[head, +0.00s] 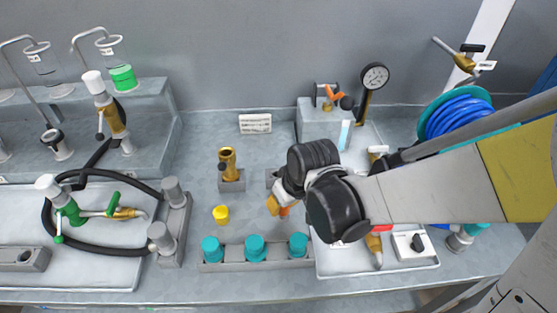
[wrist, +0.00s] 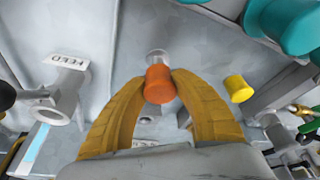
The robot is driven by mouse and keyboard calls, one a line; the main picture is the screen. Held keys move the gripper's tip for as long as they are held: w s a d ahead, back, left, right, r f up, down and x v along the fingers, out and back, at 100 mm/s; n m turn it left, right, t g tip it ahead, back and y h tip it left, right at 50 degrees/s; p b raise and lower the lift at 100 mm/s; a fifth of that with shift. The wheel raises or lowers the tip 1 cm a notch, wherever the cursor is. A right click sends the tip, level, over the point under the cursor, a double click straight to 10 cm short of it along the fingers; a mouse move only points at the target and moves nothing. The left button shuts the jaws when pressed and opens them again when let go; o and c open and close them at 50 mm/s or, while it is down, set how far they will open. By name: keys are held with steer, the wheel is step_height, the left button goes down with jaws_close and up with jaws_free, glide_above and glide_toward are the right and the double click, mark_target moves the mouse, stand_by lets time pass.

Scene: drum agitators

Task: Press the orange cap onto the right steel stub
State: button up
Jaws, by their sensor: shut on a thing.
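My gripper (wrist: 160,84) has its two yellow fingers closed around the orange cap (wrist: 160,86), one on each side. In the head view the gripper (head: 279,206) is at the middle of the bench, behind the rack of teal caps, and the orange cap (head: 284,211) shows only as a small patch at its tips. In the wrist view a short pale grey steel stub (wrist: 157,56) shows just past the cap's far end, in line with it. I cannot tell whether cap and stub touch. In the head view my wrist hides this area.
A yellow cap (head: 221,214) stands left of my gripper. A rack (head: 230,265) with teal caps (head: 255,247) is in front. A brass fitting (head: 228,163) stands behind left. A FEED-labelled grey fitting (wrist: 66,92) is left in the wrist view. A white tray (head: 330,268) lies right.

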steer(key=shift+f, duration=0.1)
steer(key=shift+f+b, duration=1.05)
steer(key=shift+f+b, duration=0.45)
steer(key=shift+f, duration=0.05)
steer(key=shift+c, duration=0.3)
steer(key=shift+f, duration=0.1)
steer(key=shift+c, duration=0.8)
steer(key=o, duration=1.2)
steer(key=shift+c, duration=0.2)
steer(key=shift+o, duration=0.4)
